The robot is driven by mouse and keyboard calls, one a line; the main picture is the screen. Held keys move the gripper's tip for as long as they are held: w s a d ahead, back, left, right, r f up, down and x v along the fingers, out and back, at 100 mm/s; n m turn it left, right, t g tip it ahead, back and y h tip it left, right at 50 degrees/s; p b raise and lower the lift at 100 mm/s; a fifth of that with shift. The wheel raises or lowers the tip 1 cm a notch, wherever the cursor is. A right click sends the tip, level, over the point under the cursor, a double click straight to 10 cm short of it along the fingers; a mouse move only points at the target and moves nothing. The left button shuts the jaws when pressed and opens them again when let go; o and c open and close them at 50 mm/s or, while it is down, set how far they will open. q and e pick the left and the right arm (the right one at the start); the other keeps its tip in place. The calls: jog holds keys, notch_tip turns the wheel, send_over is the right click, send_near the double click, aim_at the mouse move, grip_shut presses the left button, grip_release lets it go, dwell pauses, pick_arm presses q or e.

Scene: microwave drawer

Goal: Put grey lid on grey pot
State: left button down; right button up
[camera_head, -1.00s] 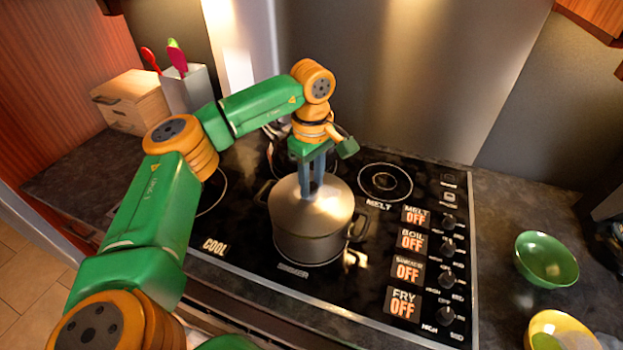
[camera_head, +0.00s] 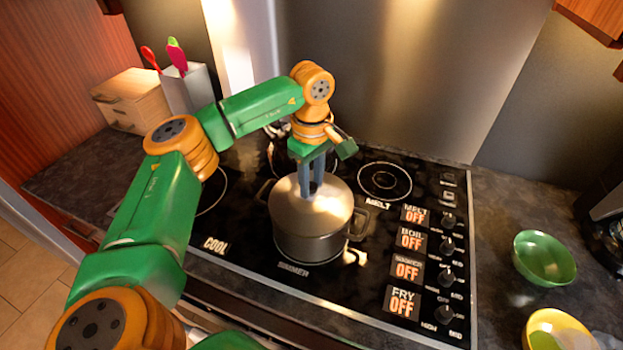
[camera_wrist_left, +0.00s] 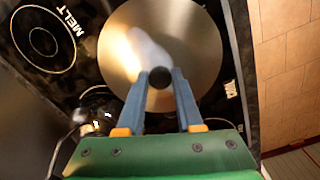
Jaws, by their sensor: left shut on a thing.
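The grey pot (camera_head: 309,246) stands on the black cooktop, its handles sticking out at the sides. The grey lid (camera_head: 325,213) lies over the pot's top and looks about level; I cannot tell whether it is fully seated. My left gripper (camera_head: 311,190) points down at the lid's middle, its blue fingers closed around the knob. In the left wrist view the lid (camera_wrist_left: 195,50) fills the upper middle, and the dark round knob (camera_wrist_left: 160,77) sits between the fingertips of my left gripper (camera_wrist_left: 160,82). My right gripper is not in view.
The cooktop (camera_head: 240,255) has a bare burner (camera_head: 385,181) right of the pot and control knobs further right. A green bowl (camera_head: 545,258) and a yellow bowl (camera_head: 560,325) stand on the right counter. A wooden box (camera_head: 133,100) and a utensil holder (camera_head: 187,90) stand back left.

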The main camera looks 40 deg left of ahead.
pick_arm(q)
jog(key=shift+f, duration=0.35)
dwell(0.8)
grip_release()
dwell(0.5)
